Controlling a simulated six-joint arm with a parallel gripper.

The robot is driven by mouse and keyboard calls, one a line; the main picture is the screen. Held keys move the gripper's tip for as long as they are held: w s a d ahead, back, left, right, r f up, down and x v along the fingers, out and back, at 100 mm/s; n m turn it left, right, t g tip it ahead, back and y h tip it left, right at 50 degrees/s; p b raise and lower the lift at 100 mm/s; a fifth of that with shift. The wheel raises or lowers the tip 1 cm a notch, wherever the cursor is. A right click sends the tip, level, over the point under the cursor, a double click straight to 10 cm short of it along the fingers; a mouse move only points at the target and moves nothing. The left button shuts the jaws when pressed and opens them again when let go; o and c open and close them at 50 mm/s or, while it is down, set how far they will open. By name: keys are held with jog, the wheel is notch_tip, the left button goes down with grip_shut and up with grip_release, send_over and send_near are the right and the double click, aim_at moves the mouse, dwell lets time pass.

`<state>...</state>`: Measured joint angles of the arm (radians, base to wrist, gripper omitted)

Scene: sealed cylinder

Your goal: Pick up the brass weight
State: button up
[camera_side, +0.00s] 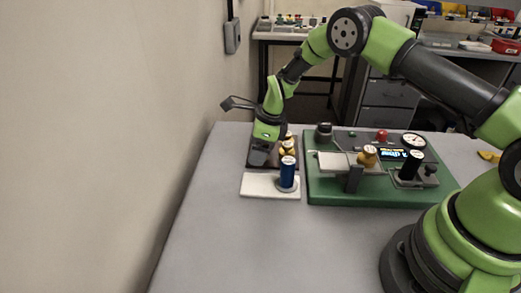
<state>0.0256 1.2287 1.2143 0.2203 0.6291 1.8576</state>
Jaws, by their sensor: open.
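Several brass-coloured weights (287,149) with pale tops stand in a row in a dark tray (251,148) at the left of the table. My gripper (260,160) points down over the left part of this tray, left of the weights and close to them. It is open, with no object visible in it. Its fingertips are small and dark here, so I cannot tell whether they touch anything. Another brass weight (368,157) sits on the green apparatus (340,192), to the right.
A blue cylinder (287,171) stands on a white plate (259,186) in front of the tray. The apparatus carries a black cylinder (412,165), a dial (413,141), a display (392,154) and a red knob (382,135). The table front (290,245) is clear. A wall (110,140) rises at left.

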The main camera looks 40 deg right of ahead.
jog(key=shift+r, duration=0.1)
jog(key=c, duration=1.2)
